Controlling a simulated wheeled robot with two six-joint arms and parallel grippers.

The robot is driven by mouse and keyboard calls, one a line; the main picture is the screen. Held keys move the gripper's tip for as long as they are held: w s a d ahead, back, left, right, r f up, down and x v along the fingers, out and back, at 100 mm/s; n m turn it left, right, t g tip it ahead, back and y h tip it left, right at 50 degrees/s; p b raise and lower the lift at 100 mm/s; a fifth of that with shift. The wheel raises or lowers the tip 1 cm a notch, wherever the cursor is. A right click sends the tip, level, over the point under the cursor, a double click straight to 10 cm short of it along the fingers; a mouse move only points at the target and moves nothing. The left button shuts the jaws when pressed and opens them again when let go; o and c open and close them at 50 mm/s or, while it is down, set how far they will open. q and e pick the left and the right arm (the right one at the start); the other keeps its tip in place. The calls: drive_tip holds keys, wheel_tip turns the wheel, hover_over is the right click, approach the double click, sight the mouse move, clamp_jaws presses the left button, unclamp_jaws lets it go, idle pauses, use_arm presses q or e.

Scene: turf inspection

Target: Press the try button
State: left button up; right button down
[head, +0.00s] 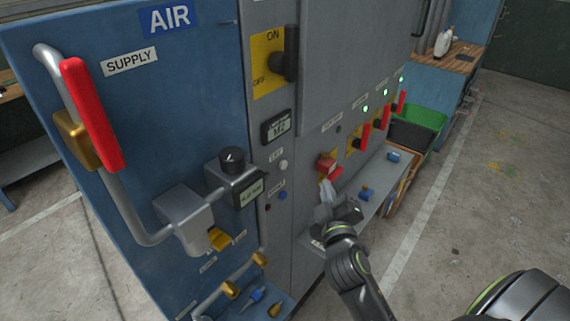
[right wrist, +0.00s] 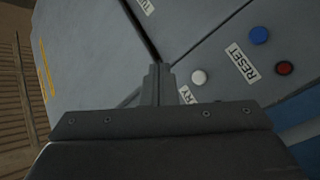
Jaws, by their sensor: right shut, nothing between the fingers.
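The try button (head: 283,165) is a small white round button on the grey panel, beside a small label, above the RESET label and a blue button. In the right wrist view the white try button (right wrist: 199,77) shows just right of my fingertips, next to a label partly hidden, ending in "RY". My right gripper (head: 323,211) is shut and empty, below and to the right of the button in the head view. In the right wrist view its closed fingers (right wrist: 160,72) point at the panel; I see no contact with the button. My left gripper is not in view.
The blue reset button (right wrist: 259,35) and a red button (right wrist: 284,68) sit close by. A black ON/OFF switch (head: 288,66) is above. Red-handled switches (head: 364,136) and a grey shelf (head: 376,185) are to the right. The blue AIR panel (head: 140,100) fills the left.

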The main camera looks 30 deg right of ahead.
sight(283, 165)
drive_tip(key=shift+w, duration=0.1)
drive_tip(key=w+a+b, duration=0.1)
drive_tip(key=w+a, duration=0.2)
drive_tip(key=w, duration=0.5)
drive_tip(key=shift+a, duration=0.2)
idle(2.1)
drive_tip(key=shift+w+a, duration=0.15)
drive_tip(key=shift+w, duration=0.2)
drive_tip(key=shift+w+a, duration=0.2)
drive_tip(key=shift+w, duration=0.2)
idle(0.6)
idle(0.4)
drive_tip(key=shift+s+d, duration=0.35)
drive_tip(key=shift+s, duration=0.45)
